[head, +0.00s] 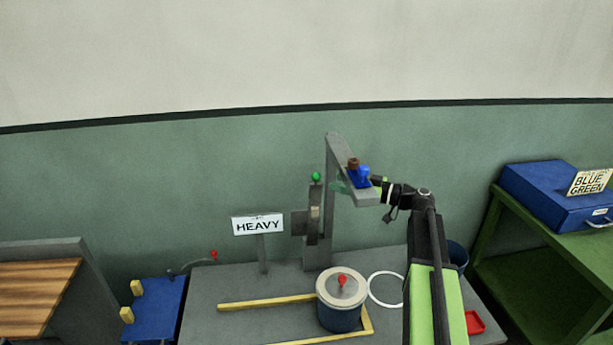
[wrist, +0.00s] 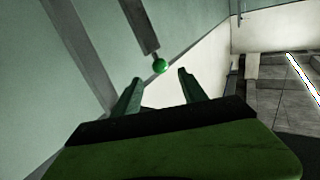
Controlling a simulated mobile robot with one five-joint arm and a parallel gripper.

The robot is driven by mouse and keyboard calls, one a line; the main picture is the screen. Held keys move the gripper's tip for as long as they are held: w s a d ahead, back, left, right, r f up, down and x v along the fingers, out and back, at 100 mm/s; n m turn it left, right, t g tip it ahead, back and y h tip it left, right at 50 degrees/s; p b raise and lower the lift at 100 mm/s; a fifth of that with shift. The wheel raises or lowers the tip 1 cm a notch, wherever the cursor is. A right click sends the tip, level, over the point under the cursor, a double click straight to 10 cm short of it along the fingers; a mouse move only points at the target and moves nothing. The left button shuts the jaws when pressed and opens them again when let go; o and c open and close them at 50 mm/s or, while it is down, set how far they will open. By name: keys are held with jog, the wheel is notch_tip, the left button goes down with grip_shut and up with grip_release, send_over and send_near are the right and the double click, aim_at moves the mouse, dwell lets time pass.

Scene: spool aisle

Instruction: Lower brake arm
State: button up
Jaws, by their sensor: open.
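The brake arm (head: 315,198) is a dark bar that stands roughly upright beside the grey post in the head view. A green ball knob (head: 316,176) tops it. In the wrist view the bar (wrist: 138,22) ends in the same green knob (wrist: 160,66). My gripper (head: 340,186) is to the right of the knob in the head view, partly hidden behind the post's bracket. In the wrist view my gripper (wrist: 160,77) is open and empty. The knob shows between and just beyond its fingertips, with no visible contact.
A grey post (head: 329,225) with a bracket carrying a blue part (head: 357,177) stands close to my gripper. The grey table (head: 200,310) holds a HEAVY sign (head: 258,224), a lidded pot (head: 341,310), yellow rails (head: 265,302) and a white ring (head: 372,293).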

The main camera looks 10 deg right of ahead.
jog(key=x, duration=1.1)
jog(key=shift+w+a, duration=0.2)
jog(key=shift+a, duration=0.1)
grip_shut()
jog(key=shift+a, duration=0.1)
dwell(0.6)
